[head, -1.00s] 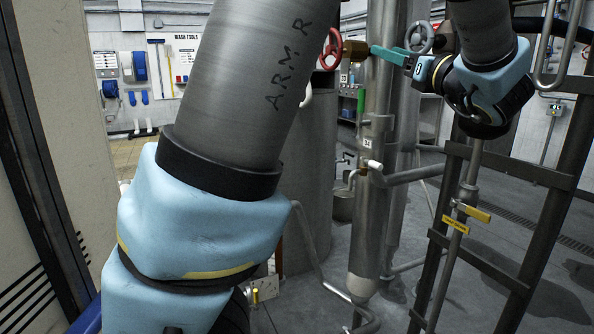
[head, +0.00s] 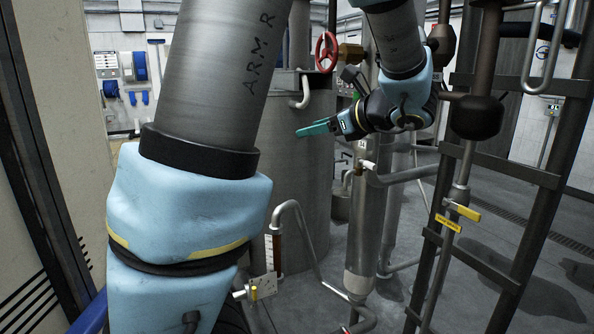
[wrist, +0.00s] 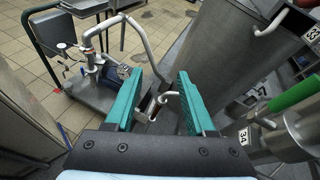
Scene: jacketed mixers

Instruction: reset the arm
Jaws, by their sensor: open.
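My gripper (head: 316,128) has teal fingers and shows at the centre of the head view, pointing left in front of a large grey tank. It is apart from the red handwheel (head: 326,52) above it. In the wrist view my gripper (wrist: 158,92) has its two teal fingers spread wide with nothing between them. Behind the gap lie floor and a bent pale pipe. My arm fills the left of the head view and comes back in from the top centre.
The large tank (head: 290,150) stands close behind the gripper. A vertical steel pipe column (head: 362,230) and a dark ladder-like frame (head: 500,270) stand to the right. A yellow-handled valve (head: 462,211) is on a thin pipe. A wheeled cart with a pump (wrist: 100,75) shows in the wrist view.

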